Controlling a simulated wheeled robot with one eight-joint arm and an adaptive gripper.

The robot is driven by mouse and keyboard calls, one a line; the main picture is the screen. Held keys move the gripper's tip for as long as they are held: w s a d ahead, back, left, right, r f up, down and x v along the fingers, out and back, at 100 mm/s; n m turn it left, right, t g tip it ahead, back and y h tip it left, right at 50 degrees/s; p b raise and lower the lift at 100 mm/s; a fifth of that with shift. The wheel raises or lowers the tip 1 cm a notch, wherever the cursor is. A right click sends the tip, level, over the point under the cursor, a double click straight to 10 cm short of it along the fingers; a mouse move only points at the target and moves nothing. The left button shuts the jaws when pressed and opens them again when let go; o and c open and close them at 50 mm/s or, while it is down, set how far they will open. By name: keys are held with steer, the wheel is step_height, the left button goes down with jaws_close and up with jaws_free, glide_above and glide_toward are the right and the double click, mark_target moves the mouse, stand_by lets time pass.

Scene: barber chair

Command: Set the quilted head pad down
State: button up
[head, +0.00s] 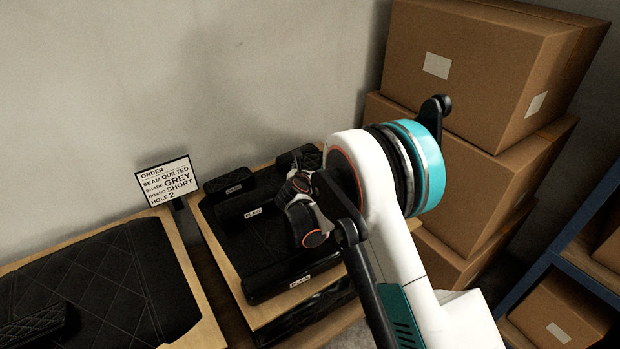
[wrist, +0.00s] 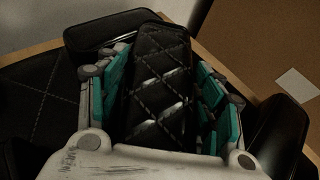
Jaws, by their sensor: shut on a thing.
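The quilted head pad (wrist: 160,85) is black with pale diamond stitching. It sits between the teal finger pads of my gripper (wrist: 168,100), which is shut on it, in the wrist view. In the head view my gripper (head: 308,212) is over the middle stand (head: 222,262), with its fingers and most of what it holds hidden by the arm. A dark padded end (head: 298,156) shows just behind the gripper; I cannot tell if it is the held pad. I cannot tell whether the held pad touches the surface below.
Black pads labelled PLAIN (head: 268,278) lie on the middle stand. A left table (head: 190,300) bears a large stitched black cushion (head: 120,270) and a smaller quilted pad (head: 35,328). Cardboard boxes (head: 490,70) stack at right.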

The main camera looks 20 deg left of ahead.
steer(key=shift+f, duration=1.1)
steer(key=shift+f, duration=0.15)
steer(key=o, duration=1.2)
